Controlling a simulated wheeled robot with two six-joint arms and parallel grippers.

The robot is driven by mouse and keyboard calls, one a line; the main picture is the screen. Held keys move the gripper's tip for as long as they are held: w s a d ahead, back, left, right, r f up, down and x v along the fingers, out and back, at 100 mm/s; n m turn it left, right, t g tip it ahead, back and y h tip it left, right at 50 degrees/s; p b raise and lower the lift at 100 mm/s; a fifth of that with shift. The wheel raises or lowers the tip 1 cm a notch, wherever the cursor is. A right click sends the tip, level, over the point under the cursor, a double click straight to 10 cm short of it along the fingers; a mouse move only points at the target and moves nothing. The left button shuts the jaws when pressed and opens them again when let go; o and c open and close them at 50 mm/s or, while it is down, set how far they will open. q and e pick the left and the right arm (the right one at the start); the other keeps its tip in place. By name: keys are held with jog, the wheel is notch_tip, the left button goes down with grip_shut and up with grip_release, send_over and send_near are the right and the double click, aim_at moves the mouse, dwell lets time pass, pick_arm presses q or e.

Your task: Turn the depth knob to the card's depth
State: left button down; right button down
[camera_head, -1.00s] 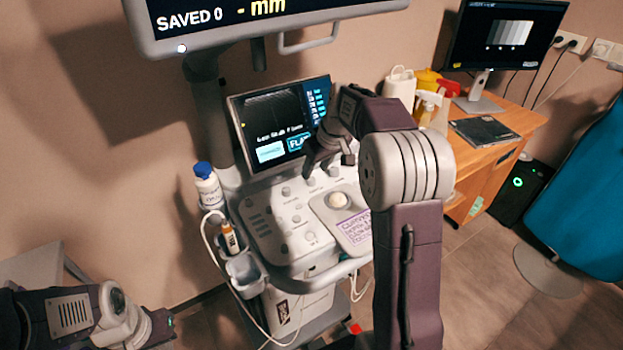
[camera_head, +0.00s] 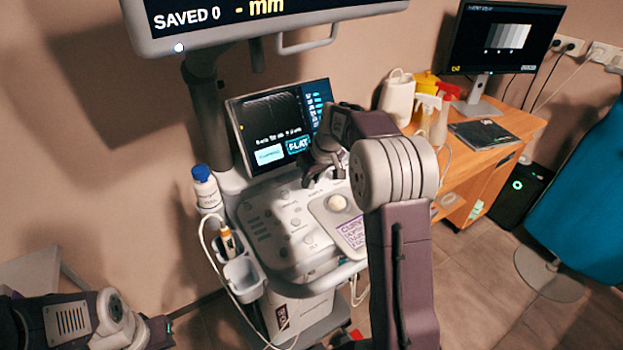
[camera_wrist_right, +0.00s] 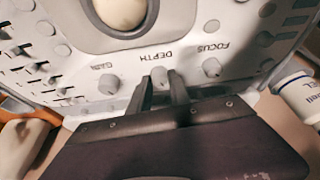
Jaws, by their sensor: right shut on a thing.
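The ultrasound console (camera_head: 262,222) stands in the middle of the head view. In the right wrist view the depth knob (camera_wrist_right: 160,76), a small grey knob under the label DEPTH, sits between the two dark fingers of my right gripper (camera_wrist_right: 163,84). The gripper is shut on it. In the head view my right gripper (camera_head: 322,180) is down at the panel and hides the knob. A lilac card (camera_head: 352,233) lies on the console at the right; its text is too small to read. My left gripper (camera_head: 162,331) is low at the left, away from the console; its fingers are unclear.
The gain knob (camera_wrist_right: 108,84) and focus knob (camera_wrist_right: 211,68) flank the depth knob closely. The console screen (camera_head: 275,125) stands behind the panel. A blue-capped bottle (camera_head: 206,188) and a probe (camera_head: 228,241) are at the console's left side. A desk (camera_head: 490,165) is at the right.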

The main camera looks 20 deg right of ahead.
jog(key=shift+a+r+m+h+p, duration=0.15)
jog(key=shift+m+h+p, duration=0.1)
jog(key=shift+m+p, duration=0.25)
jog(key=shift+d+r+m+h+p, duration=0.1)
jog(key=shift+m+h+p, duration=0.15)
jog(key=shift+m+p, duration=0.25)
jog(key=shift+a+m+h+p, duration=0.1)
jog(key=shift+m+h+p, duration=0.3)
jog(key=shift+m+p, duration=0.65)
jog(key=shift+f+m+h, duration=0.1)
jog(key=shift+m+h, duration=0.2)
jog(key=shift+m, duration=0.55)
jog(key=shift+f+m+h+p, duration=0.1)
jog(key=shift+m+h+p, duration=0.2)
jog(key=shift+m, duration=0.6)
jog(key=c, duration=1.2)
grip_release()
jog(key=p+v, duration=0.1)
jog(key=v, duration=0.8)
